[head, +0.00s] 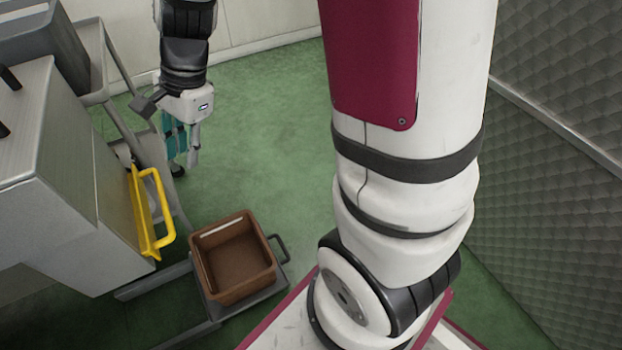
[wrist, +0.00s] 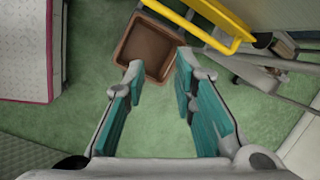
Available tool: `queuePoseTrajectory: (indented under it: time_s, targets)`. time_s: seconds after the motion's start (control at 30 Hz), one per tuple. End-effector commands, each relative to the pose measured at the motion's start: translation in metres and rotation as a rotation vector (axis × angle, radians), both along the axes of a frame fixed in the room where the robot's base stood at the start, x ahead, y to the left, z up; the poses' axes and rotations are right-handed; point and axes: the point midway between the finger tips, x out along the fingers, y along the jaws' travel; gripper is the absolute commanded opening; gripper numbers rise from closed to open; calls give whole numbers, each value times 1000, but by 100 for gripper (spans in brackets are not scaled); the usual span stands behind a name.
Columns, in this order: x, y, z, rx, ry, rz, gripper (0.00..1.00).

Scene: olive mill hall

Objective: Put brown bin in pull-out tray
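The brown bin (head: 233,284) is an open, empty, square box. In the head view it sits upright on the grey pull-out tray (head: 264,301), which sticks out low beside the grey machine. The bin also shows in the wrist view (wrist: 147,63), beyond my fingertips. My gripper (head: 183,160) hangs above the green floor, up and to the left of the bin in the head view. It is apart from the bin. In the wrist view my gripper (wrist: 155,78) has its teal-padded fingers spread, with nothing between them.
A yellow handle (head: 163,215) juts from the grey machine (head: 75,175), close to the bin and tray. A grey trolley (head: 110,90) stands behind the machine. A quilted metal wall (head: 555,140) is at right. The green floor (head: 275,130) in the middle is clear.

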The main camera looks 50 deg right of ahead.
Motion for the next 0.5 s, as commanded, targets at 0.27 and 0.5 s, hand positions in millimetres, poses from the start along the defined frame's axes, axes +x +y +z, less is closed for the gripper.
queuePoseTrajectory:
  time_s: [0.27, 0.5]
  targets:
    - [-98, 6, 74, -125, -104, 537, 25]
    - [-190, -7, 105, -242, -142, 965, 25]
